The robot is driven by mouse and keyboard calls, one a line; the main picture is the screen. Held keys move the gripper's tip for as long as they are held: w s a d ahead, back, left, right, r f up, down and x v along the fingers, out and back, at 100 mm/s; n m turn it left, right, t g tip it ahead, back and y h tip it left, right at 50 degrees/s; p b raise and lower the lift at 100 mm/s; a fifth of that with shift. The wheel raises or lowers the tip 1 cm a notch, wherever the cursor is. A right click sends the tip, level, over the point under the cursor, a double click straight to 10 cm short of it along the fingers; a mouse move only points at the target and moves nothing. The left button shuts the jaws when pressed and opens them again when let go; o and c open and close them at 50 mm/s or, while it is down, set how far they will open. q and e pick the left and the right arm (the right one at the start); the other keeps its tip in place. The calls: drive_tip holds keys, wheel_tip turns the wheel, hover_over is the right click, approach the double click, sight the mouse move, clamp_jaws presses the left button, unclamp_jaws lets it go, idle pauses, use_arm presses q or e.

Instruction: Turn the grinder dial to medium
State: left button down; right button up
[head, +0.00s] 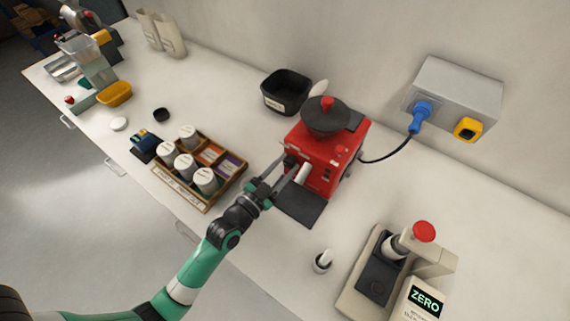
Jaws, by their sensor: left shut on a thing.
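The red grinder (319,152) stands on the white counter against the wall, with a dark hopper (328,118) on top and a black mat (300,206) in front. A small dark dial (289,160) shows at the left of its front face, partly covered by my fingers. My left gripper (287,171) reaches in from the lower left and is shut on the dial at the grinder's front. The dial's markings and pointer are too small to read. My right gripper is not in view.
A wooden tray (222,191) with several white-lidded jars sits left of my gripper. A black bin (287,92) stands behind the grinder. A wall box (457,92) takes the blue plug (420,114). A scale machine (412,262) and a small cup (322,263) are at lower right.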

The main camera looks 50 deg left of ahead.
use_arm(q)
drive_tip(key=n+p, duration=0.2)
drive_tip(key=n, duration=0.3)
drive_tip(key=shift+r+n+p, duration=0.1)
drive_tip(key=shift+n+p, duration=0.85)
drive_tip(key=shift+n, duration=0.95)
drive_tip(key=c, duration=0.7)
unclamp_jaws()
drive_tip(key=shift+c, duration=0.2)
drive_tip(key=s+d+b, duration=0.1)
drive_tip(key=s+d, duration=0.1)
drive_tip(key=s, duration=0.9)
drive_tip(key=shift+s+d+f, duration=0.2)
drive_tip(key=shift+f, duration=0.25)
